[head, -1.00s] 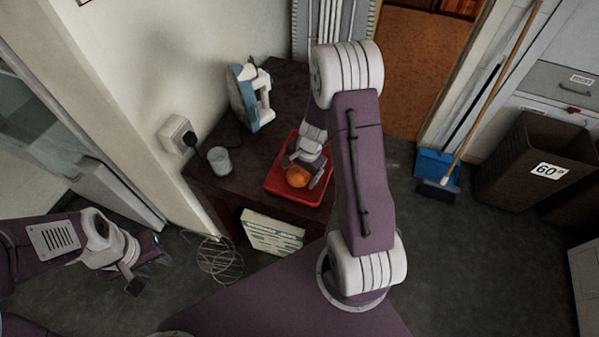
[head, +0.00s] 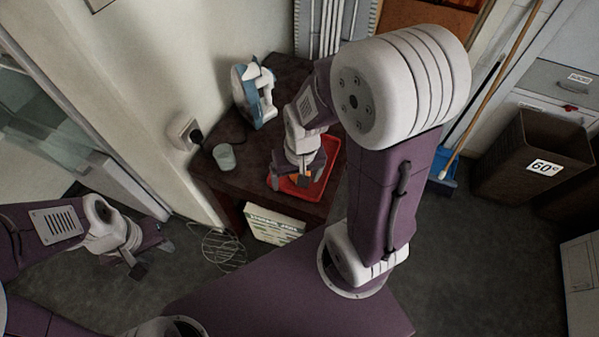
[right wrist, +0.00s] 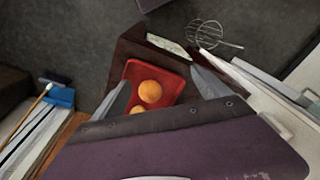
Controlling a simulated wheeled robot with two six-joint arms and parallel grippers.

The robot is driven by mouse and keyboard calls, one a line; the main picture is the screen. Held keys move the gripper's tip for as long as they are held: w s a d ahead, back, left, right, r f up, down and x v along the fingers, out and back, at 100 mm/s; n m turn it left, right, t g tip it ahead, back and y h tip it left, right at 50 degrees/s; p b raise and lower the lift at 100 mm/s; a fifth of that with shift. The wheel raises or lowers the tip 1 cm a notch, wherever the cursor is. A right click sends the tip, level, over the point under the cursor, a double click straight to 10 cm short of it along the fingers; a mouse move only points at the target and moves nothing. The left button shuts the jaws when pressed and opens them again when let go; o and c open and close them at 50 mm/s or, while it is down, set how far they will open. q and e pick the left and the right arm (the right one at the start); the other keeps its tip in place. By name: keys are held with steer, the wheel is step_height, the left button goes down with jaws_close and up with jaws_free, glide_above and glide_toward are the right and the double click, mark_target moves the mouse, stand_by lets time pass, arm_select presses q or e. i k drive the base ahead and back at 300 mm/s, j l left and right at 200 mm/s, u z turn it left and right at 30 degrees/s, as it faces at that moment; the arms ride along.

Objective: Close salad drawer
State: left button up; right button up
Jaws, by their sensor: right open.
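No salad drawer can be made out in either view. My right gripper (head: 297,180) is over the red tray (head: 325,180) on the small dark table. In the right wrist view its two fingers are spread apart, with an orange (right wrist: 150,91) in the tray showing between them and another orange (right wrist: 138,110) partly hidden below it. Nothing is held between the fingers. My left gripper (head: 152,258) is at the lower left above the floor, fingers apart and empty, away from the table.
A glass cup (head: 224,157) and a blue-white appliance (head: 254,95) stand on the table. A wire whisk-like object (head: 222,247) and a white box (head: 273,226) are low beside it. A brown bin (head: 530,157) and broom stand right. A glass panel (head: 30,135) is at the left edge.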

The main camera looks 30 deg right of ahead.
mark_target(2, 136)
steer(key=k+j+u, duration=0.1)
steer(key=j+u, duration=0.75)
